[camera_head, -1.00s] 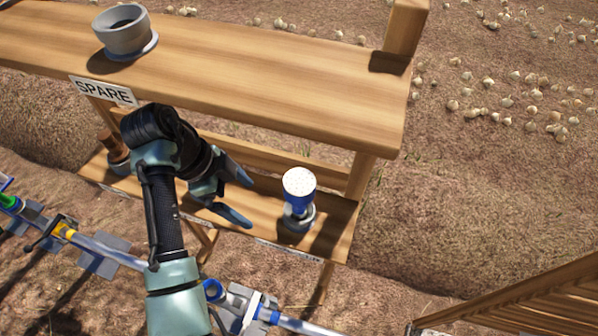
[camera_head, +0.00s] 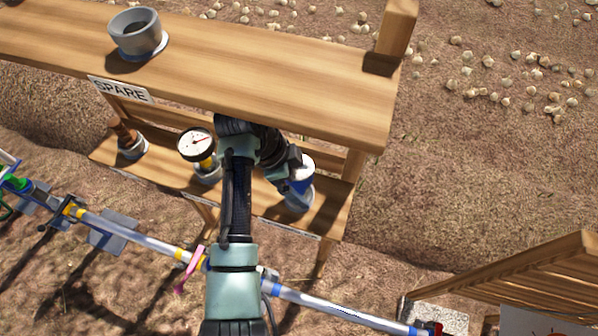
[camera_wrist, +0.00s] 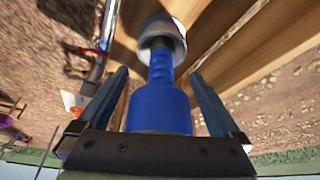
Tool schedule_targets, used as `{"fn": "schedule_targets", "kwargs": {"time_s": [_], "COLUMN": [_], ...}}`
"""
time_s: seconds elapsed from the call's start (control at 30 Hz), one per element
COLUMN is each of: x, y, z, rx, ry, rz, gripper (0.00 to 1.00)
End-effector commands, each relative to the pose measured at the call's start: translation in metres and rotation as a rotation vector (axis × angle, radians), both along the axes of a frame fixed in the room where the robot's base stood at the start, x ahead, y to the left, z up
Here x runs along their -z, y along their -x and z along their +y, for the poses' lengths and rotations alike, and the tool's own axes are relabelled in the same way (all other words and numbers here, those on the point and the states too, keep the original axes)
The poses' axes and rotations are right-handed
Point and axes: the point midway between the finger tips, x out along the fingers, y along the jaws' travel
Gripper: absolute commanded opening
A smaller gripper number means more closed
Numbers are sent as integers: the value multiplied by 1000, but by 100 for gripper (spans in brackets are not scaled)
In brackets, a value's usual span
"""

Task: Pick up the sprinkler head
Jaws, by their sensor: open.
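The sprinkler head (camera_head: 301,184) has a white top and a blue body and stands in a grey holder (camera_head: 299,202) on the lower shelf, partly hidden by my gripper (camera_head: 292,178) in the head view. In the wrist view the blue sprinkler head (camera_wrist: 160,108) lies between the two open fingers of my gripper (camera_wrist: 160,95), with a gap on each side. Its narrow ribbed part runs down into the grey holder (camera_wrist: 162,38). The fingertips are mostly hidden in the head view.
A gauge (camera_head: 196,144) and a brown-topped part (camera_head: 126,138) stand left on the same shelf (camera_head: 165,172). A pipe (camera_head: 330,305) with a pink handle (camera_head: 188,272) runs in front.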

Motion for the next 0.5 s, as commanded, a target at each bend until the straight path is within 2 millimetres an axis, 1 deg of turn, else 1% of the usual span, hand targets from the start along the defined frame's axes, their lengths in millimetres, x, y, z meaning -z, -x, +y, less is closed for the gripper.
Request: {"fn": "schedule_targets", "kwargs": {"time_s": [0.1,0.13,0.27,0.3,0.37,0.4,0.47,0.5], "x": [1,1,1,1,1,1,1,1], "y": [0,0,0,0,0,0,0,0], "z": [0,0,0,0,0,0,0,0], "rx": [0,0,0,0,0,0,0,0], "ry": [0,0,0,0,0,0,0,0], "rz": [0,0,0,1,1,1,1,1], "gripper": [100,98,75,68,57,50,39,32]}}
